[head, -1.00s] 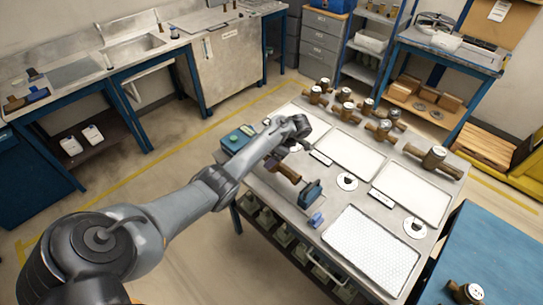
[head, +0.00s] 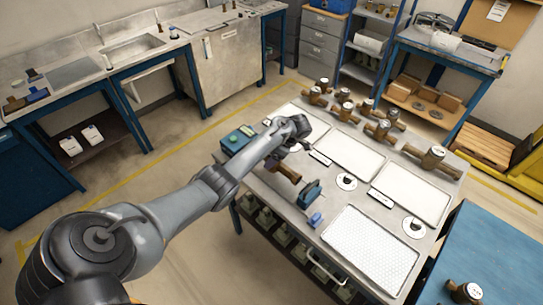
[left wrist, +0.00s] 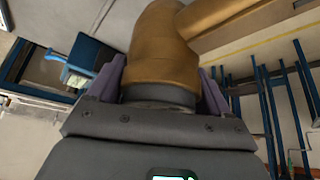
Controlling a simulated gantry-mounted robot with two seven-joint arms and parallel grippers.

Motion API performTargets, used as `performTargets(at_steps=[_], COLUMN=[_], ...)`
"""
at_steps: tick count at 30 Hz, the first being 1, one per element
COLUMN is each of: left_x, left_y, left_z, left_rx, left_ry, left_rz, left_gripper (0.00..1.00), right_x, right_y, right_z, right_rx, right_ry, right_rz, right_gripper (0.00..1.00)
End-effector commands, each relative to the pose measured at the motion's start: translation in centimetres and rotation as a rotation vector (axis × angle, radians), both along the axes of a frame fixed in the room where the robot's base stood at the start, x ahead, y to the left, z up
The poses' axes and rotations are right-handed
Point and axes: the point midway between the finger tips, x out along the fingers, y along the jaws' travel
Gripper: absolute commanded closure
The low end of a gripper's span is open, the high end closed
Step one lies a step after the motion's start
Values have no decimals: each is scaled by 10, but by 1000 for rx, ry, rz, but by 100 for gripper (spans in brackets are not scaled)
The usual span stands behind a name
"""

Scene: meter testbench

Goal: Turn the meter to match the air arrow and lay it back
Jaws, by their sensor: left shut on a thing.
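My left gripper (head: 280,156) is over the left part of the steel bench. In the left wrist view its purple fingers (left wrist: 163,88) are shut on a brass meter (left wrist: 160,50), whose neck sits between them. I cannot make out an air arrow. My right gripper is not in view.
The bench (head: 262,190) holds white trays (head: 369,252), round white discs (head: 346,181) and a blue clamp-like fixture (head: 310,194) near the held meter. Several brass meters (head: 432,158) stand along the back. A teal box (head: 238,139) sits at the left corner.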

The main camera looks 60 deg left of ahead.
Motion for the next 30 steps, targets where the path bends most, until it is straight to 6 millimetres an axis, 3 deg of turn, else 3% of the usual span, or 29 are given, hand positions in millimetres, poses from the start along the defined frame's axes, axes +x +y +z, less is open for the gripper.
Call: performTargets(at_steps=[30], left_x=[1], left_y=[1], left_z=[-11], left_rx=[2], left_ry=[-5], left_rz=[2], left_gripper=[100], right_x=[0], right_y=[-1], right_z=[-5], right_rx=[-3], right_ry=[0], right_rz=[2], right_gripper=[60])
